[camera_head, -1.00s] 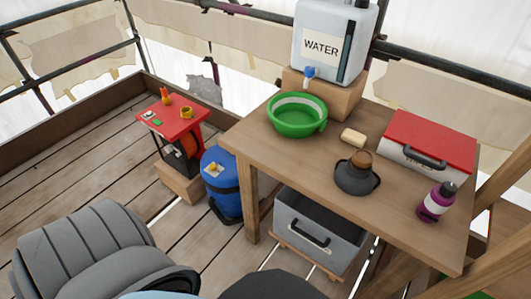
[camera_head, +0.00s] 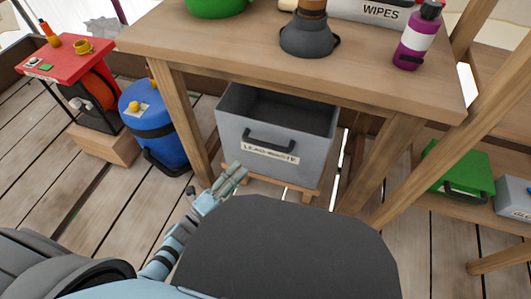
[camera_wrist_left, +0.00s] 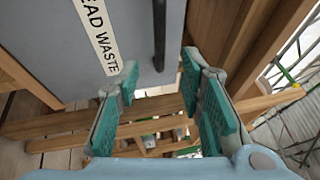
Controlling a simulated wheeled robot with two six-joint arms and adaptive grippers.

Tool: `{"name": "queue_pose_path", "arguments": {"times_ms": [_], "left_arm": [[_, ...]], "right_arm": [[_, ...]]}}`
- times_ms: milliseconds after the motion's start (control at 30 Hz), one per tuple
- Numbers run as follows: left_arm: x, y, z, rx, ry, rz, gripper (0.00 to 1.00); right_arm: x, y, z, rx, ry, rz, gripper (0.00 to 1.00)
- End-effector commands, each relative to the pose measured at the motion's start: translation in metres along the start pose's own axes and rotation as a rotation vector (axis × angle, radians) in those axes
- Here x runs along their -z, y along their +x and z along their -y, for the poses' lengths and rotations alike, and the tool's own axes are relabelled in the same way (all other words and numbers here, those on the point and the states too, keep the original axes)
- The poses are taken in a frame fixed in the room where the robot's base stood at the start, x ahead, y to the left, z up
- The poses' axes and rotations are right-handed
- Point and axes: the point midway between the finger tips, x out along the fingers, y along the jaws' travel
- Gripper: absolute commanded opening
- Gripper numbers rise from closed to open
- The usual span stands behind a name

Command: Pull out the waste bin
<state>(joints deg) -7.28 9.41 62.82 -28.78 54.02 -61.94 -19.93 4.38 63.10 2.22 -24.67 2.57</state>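The waste bin (camera_head: 250,150) is a grey open-topped box under the wooden table, labelled "LEAD WASTE", with a dark bar handle (camera_head: 268,142) on its front. It sits on a low wooden stand (camera_head: 268,190). My left gripper (camera_head: 238,172) is just in front of the bin's lower left front, below the handle. In the left wrist view the two teal-padded fingers (camera_wrist_left: 160,75) are apart with nothing between them. The bin's front (camera_wrist_left: 128,30) and its handle (camera_wrist_left: 159,38) show beyond the fingertips. Any contact with the bin is unclear. My right gripper is not in view.
The wooden table (camera_head: 200,55) overhangs the bin, with legs on both sides. A blue drum (camera_head: 152,125) stands left of the near leg. A green box (camera_head: 460,168) lies on a low shelf at right. Plank floor (camera_head: 65,195) is clear at left.

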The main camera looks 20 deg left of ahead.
Motion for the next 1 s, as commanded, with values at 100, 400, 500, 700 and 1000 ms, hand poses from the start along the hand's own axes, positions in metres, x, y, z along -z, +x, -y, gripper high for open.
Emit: {"name": "queue_pose_path", "arguments": {"times_ms": [100, 400, 500, 700, 1000], "left_arm": [[-0.001, 0.033, 0.002, 0.004, -0.003, 0.003, 0.35], [-0.001, 0.108, -0.001, -0.001, -0.005, 0.005, 0.35], [-0.001, 0.118, 0.0, -0.003, -0.005, 0.005, 0.35], [-0.001, 0.121, 0.0, -0.005, -0.005, 0.005, 0.35], [-0.001, 0.121, 0.0, -0.005, -0.006, 0.005, 0.0]], "right_arm": [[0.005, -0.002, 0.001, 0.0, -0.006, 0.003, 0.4], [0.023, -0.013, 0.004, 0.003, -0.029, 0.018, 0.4], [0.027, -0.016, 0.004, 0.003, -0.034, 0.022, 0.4], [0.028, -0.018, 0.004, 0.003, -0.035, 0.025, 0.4], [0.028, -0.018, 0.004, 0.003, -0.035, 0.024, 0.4]]}}
